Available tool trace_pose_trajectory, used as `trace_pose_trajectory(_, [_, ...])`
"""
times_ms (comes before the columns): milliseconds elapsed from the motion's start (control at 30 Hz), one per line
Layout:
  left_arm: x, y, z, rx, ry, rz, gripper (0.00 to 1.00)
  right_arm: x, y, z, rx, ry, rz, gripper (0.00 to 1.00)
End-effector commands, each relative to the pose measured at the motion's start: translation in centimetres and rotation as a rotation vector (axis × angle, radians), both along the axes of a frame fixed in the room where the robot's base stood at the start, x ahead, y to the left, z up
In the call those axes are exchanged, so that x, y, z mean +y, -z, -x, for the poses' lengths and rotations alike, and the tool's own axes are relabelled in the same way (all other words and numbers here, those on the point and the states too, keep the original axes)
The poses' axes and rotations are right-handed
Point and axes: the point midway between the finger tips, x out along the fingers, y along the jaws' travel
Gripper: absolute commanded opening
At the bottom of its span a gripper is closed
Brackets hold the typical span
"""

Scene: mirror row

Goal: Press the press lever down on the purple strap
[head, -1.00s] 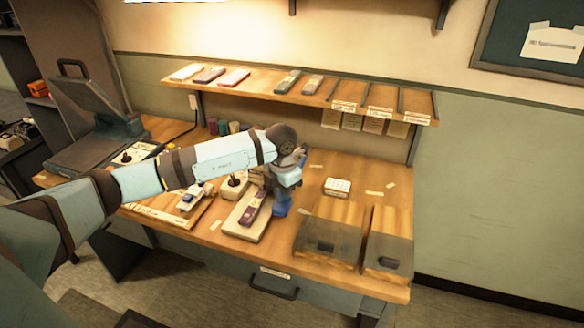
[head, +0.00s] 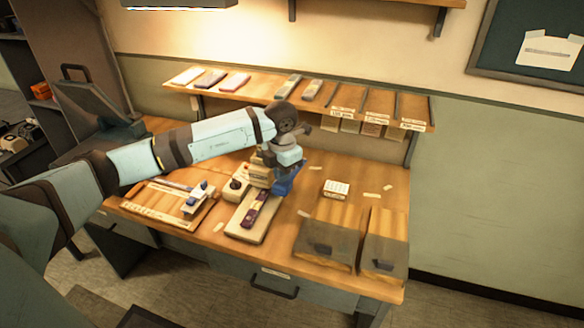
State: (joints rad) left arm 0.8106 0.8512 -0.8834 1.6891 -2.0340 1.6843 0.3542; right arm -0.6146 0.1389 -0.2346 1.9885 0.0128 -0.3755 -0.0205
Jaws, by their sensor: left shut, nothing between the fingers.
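The purple strap (head: 250,217) lies lengthwise on a pale board (head: 238,230) near the front of the bench. A cream press body (head: 259,174) stands at the far end of the board, partly hidden by my left arm and gripper. I cannot clearly make out its lever. My left gripper (head: 285,187) has blue fingers, shut and empty. It is just right of the press, beyond the strap's far end; I cannot tell whether it touches the press. My right gripper is not in view.
A small block with a dark knob (head: 236,188) stands left of the press. A wooden tray (head: 150,205) with a small device is further left. Two dark-fronted bins (head: 325,252) are at the front right. A white labelled box (head: 336,188) sits behind them. A shelf (head: 262,92) runs above.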

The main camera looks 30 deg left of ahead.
Motion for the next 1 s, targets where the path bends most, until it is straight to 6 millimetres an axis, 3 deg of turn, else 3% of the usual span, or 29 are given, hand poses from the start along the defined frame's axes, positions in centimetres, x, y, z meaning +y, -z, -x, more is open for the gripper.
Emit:
trace_pose_trajectory(533, [0.0,-5.7,0.0,-0.002,0.001,0.001,0.0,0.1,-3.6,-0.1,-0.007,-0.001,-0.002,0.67])
trace_pose_trajectory(1000, [0.0,-6.3,0.0,-0.001,0.0,0.0,0.0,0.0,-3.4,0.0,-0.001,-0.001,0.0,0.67])
